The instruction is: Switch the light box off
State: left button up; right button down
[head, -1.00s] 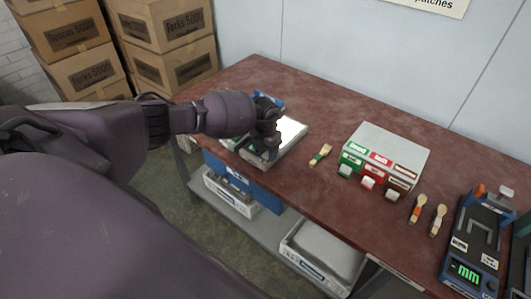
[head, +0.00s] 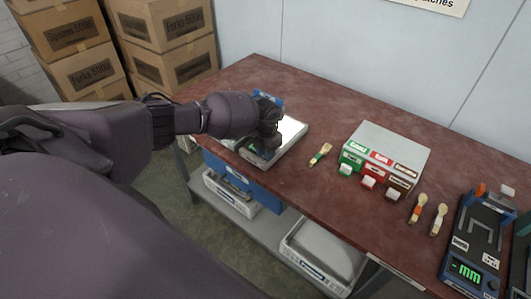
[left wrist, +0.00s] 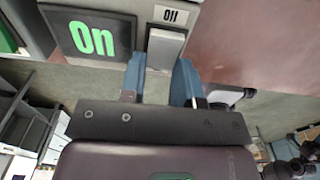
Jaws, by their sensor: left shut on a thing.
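The light box (head: 296,140) stands on the red-brown table near its left end, and its top panel glows white. In the left wrist view its front (left wrist: 208,8) carries a dark display (left wrist: 93,38) reading "On" in green. Beside the display is a grey switch knob (left wrist: 164,48) under a label (left wrist: 171,15) reading "Off". My left gripper (left wrist: 160,62) has its blue fingers on both sides of the knob and is shut on it. In the head view my left gripper (head: 266,133) covers the front of the box. My right gripper is not in view.
Right of the light box lie a wooden piece (head: 320,154) with a yellow-green end and a white dispenser (head: 388,145) with green, red and brown labels. Further right are two more spoon-like pieces and a gauge (head: 473,240) reading "-mm". Blue and white bins sit below the table.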

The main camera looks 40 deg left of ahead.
pick_arm(q)
jog(key=shift+w+f+g+b, duration=0.1)
jog(key=shift+w+g+b, duration=0.15)
jog(key=shift+g+b, duration=0.8)
jog(key=shift+r+g+b, duration=0.2)
jog(key=shift+g+b, duration=0.05)
jog(key=shift+b, duration=0.25)
